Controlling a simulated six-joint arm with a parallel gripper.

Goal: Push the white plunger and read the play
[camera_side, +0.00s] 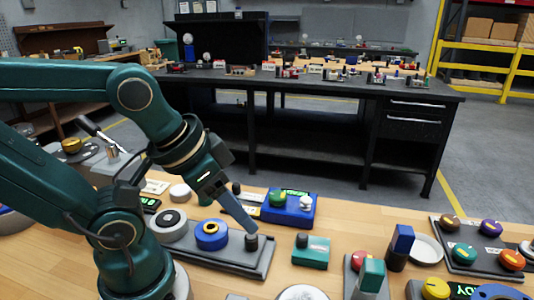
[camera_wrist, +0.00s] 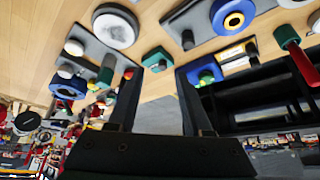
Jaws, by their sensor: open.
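A blue box (camera_side: 290,210) stands on the wooden bench right of my gripper in the side view. It has a lit green display (camera_side: 295,192), whose text is too small to read, and a white plunger (camera_side: 306,202) standing up at its right end. My gripper (camera_side: 246,226) points down and right, left of the box and apart from the plunger in the picture. In the wrist view my gripper (camera_wrist: 158,70) has two dark fingers wide apart with nothing between them. A blue box with a green top (camera_wrist: 206,76) shows by the right finger; I cannot tell whether it is the same one.
A grey plate with a blue ring knob (camera_side: 211,235) and a black knob (camera_side: 251,242) lies near the fingertips. A teal box (camera_side: 311,252) stands in front of the blue box. A plate of coloured knobs (camera_side: 485,245) lies far right. Bare wood shows between them.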

